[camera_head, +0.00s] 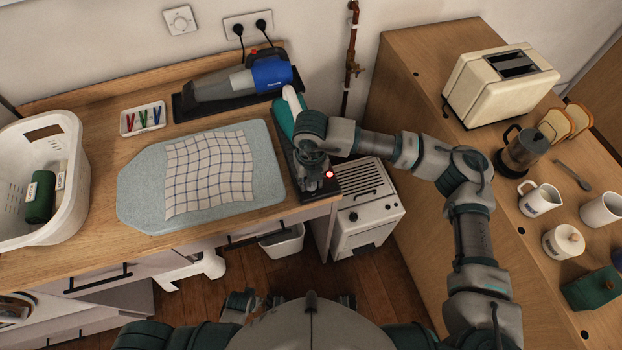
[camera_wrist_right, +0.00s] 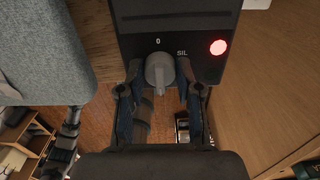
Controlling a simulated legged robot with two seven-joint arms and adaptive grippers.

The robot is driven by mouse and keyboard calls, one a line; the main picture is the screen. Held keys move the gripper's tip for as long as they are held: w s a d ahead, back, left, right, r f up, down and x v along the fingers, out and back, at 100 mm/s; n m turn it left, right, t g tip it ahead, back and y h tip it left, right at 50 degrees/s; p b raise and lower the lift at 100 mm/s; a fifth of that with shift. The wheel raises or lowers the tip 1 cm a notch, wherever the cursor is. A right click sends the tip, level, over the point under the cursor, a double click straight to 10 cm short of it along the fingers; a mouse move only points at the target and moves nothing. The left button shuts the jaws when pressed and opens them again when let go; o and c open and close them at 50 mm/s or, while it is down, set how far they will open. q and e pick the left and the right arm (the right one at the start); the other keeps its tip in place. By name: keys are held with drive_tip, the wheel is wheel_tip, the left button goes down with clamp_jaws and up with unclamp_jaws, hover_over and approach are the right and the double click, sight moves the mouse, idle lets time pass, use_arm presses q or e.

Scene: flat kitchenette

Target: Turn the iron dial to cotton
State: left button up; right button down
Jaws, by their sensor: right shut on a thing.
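The iron (camera_head: 285,120), teal and white, rests on a dark base (camera_head: 318,192) at the right end of the counter. In the right wrist view, the base's dark panel (camera_wrist_right: 205,55) bears a grey dial (camera_wrist_right: 159,72), a lit red lamp (camera_wrist_right: 218,47) and the marks "0" and "SIL". My right gripper (camera_wrist_right: 158,98) is shut on the dial, one finger on each side. In the head view, my right gripper (camera_head: 312,175) hides the dial. The cotton mark is not visible, and I cannot tell exactly where the dial points.
An ironing pad (camera_head: 135,190) with a checked cloth (camera_head: 210,170) lies left of the base. A handheld vacuum (camera_head: 245,78) lies behind. A white basket (camera_head: 70,135) stands far left. A white heater (camera_head: 365,220) stands below right, beside the wooden counter (camera_head: 420,60) with toaster and mugs.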

drive_tip(key=shift+w, duration=0.1)
drive_tip(key=c, duration=0.8)
unclamp_jaws()
drive_tip(key=shift+o, duration=0.2)
drive_tip(key=shift+r, duration=0.15)
wheel_tip(320, 180, up, 12)
drive_tip(key=shift+f, duration=0.2)
drive_tip(key=shift+w, duration=0.1)
